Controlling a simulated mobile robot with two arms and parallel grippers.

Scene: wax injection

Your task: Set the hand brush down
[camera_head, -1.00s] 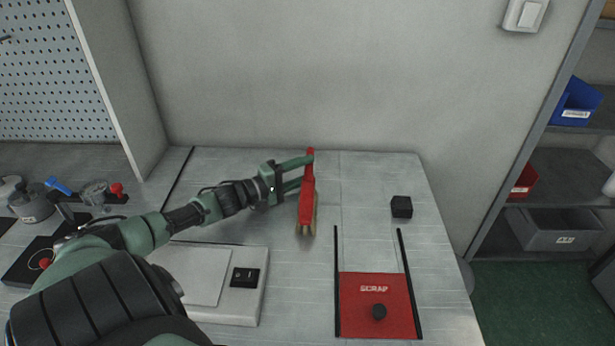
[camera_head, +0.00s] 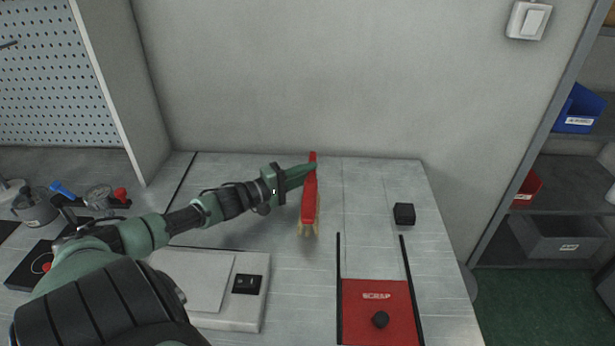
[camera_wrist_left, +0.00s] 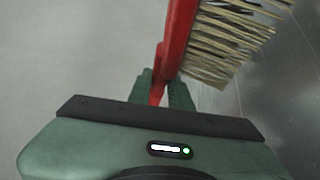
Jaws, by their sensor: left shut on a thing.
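The hand brush (camera_head: 309,203) has a red handle and back with pale bristles. It is at the back middle of the grey worktop, its handle toward the wall and its bristle end toward me. My left gripper (camera_head: 311,169) reaches in from the left and is shut on the brush's handle. In the left wrist view the red handle (camera_wrist_left: 176,42) runs between the green fingers (camera_wrist_left: 160,92), with the bristles (camera_wrist_left: 228,42) to the right. I cannot tell whether the bristles touch the worktop. My right gripper is not in view.
A red scrap panel (camera_head: 377,300) with a black knob lies between two black rails at front right. A small black block (camera_head: 404,214) stands right of the brush. A pale scale-like device (camera_head: 225,300) is at front left. The worktop between brush and block is clear.

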